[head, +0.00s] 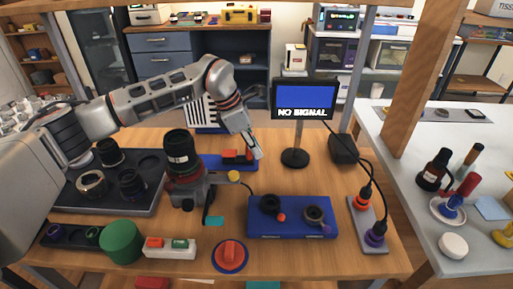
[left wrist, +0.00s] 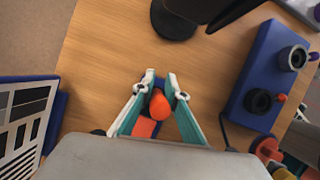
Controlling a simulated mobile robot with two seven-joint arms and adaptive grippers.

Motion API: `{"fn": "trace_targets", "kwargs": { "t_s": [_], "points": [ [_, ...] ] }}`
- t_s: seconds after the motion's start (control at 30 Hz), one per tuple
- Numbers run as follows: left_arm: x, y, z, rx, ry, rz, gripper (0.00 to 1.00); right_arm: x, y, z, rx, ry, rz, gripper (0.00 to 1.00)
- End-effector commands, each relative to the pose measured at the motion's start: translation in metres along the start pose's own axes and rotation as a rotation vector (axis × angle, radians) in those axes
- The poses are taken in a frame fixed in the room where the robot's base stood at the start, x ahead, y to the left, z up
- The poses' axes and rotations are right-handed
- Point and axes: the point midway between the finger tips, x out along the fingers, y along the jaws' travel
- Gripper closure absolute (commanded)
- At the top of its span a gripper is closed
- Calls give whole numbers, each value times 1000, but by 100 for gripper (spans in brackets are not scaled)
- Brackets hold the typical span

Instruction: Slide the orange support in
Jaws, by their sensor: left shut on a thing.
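My left gripper (head: 257,153) reaches down behind the middle of the table in the head view. It is shut on a rounded orange piece (left wrist: 158,105), which sits between its fingertips (left wrist: 161,82) in the left wrist view. A flatter orange block (left wrist: 143,127) lies just below that piece in the same view. In the head view an orange part (head: 237,155) shows on a low blue base (head: 214,162) beside the fingers. Whether the held piece touches that base is hidden. My right gripper is not in view.
A blue stand (head: 291,231) with dark rings is at front right. A monitor (head: 304,98) stands behind it. A black lens (head: 180,150) in a grey holder stands left of it. A dark tray (head: 108,203) of lens parts is at left. A green cylinder (head: 121,241) stands in front.

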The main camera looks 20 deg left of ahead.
Motion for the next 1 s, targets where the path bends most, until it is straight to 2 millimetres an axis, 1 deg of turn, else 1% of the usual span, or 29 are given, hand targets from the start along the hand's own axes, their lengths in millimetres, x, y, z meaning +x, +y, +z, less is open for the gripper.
{"fn": "trace_targets", "kwargs": {
  "t_s": [0.03, 0.17, 0.27, 0.33, 0.5, 0.7, 0.73, 0.77, 0.8, 1.0],
  "points": [
    [-8, 3, -9, -4, 3, 5, 100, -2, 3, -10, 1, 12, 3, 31],
    [-22, 10, -35, -6, 2, 8, 100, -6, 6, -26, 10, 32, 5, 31],
    [-28, 13, -53, -4, 2, 6, 100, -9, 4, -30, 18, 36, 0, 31],
    [-30, 14, -62, -4, 2, 5, 100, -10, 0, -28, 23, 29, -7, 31],
    [-29, 15, -69, -2, 3, 2, 100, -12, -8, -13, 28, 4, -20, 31],
    [-29, 16, -70, -4, 4, 2, 100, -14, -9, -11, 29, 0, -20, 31],
    [-29, 16, -71, -4, 5, 2, 79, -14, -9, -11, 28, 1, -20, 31],
    [-29, 16, -71, -5, 5, 2, 71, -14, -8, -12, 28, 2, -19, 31],
    [-29, 16, -70, -4, 4, 2, 69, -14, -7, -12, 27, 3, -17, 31],
    [-28, 15, -69, -3, 3, 1, 69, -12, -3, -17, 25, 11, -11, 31]
  ]
}}
